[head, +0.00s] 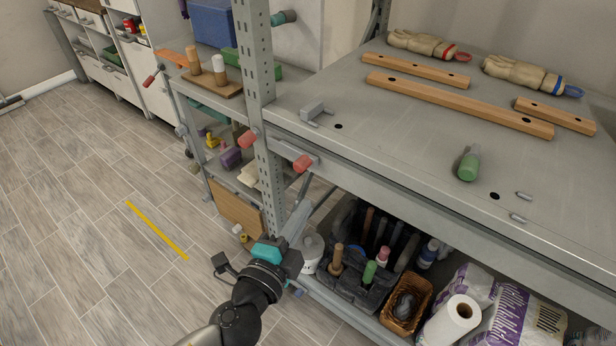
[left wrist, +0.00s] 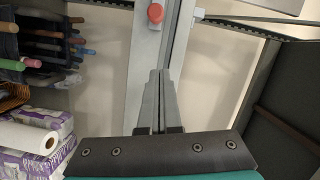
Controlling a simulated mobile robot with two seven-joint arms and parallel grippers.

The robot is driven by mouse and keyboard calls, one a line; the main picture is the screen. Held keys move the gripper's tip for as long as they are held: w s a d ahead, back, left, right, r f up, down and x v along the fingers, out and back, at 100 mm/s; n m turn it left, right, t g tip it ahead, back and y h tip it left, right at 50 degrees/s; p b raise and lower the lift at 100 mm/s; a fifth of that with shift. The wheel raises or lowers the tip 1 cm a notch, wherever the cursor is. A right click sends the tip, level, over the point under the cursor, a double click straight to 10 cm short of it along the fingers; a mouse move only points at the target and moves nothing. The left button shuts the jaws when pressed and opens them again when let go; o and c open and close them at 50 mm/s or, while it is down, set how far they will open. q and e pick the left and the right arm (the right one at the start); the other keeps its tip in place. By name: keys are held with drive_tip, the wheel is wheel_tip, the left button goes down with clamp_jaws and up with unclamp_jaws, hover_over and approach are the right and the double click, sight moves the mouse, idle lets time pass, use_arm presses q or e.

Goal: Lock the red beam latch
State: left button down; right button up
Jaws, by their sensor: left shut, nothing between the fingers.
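In the head view, a red-tipped latch (head: 303,163) sticks out at the left end of the rack's front beam (head: 400,197), beside the perforated upright (head: 262,110). A second red-tipped piece (head: 247,138) shows just left of the upright. My left gripper (head: 302,212) is below the beam, its fingers pointing up toward the latch, apart from it. In the left wrist view, the closed fingers (left wrist: 159,85) are empty, and one red knob (left wrist: 155,13) lies beyond their tips. I cannot tell which red piece this is. My right gripper is out of view.
The shelf top holds wooden bars (head: 455,103), work gloves (head: 425,45) and a green-handled tool (head: 468,164). Below are a dark tool caddy (head: 345,283), a wicker basket (head: 407,302) and a paper roll (head: 452,320). Floor at left is open, with a yellow strip (head: 157,230).

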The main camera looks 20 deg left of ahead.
sight(295, 164)
use_arm(q)
drive_tip(key=w, duration=0.3)
drive_tip(key=w+p, duration=0.1)
drive_tip(key=w, duration=0.3)
drive_tip(key=w+d, duration=0.1)
drive_tip(key=w, duration=0.2)
drive_tip(key=shift+w+d+f, duration=0.1)
drive_tip(key=shift+w+f, duration=0.05)
drive_tip(key=shift+f, duration=0.1)
drive_tip(key=shift+w+a+f, duration=0.15)
drive_tip(key=shift+a+f, duration=0.1)
drive_tip(key=shift+a, duration=0.4)
drive_tip(key=shift+w+a+f, duration=0.15)
drive_tip(key=shift+a+f, duration=0.05)
drive_tip(key=shift+a, duration=0.4)
drive_tip(key=shift+w+a+f, duration=0.1)
drive_tip(key=shift+w+a, duration=0.1)
drive_tip(key=shift+a, duration=0.45)
drive_tip(key=shift+w+a+b, duration=0.3)
drive_tip(key=shift+a+b, duration=0.05)
drive_tip(key=shift+a, duration=0.55)
drive_tip(key=shift+w+a+b, duration=0.3)
drive_tip(key=shift+a+b, duration=0.05)
drive_tip(key=shift+a, duration=0.5)
drive_tip(key=shift+d, duration=0.1)
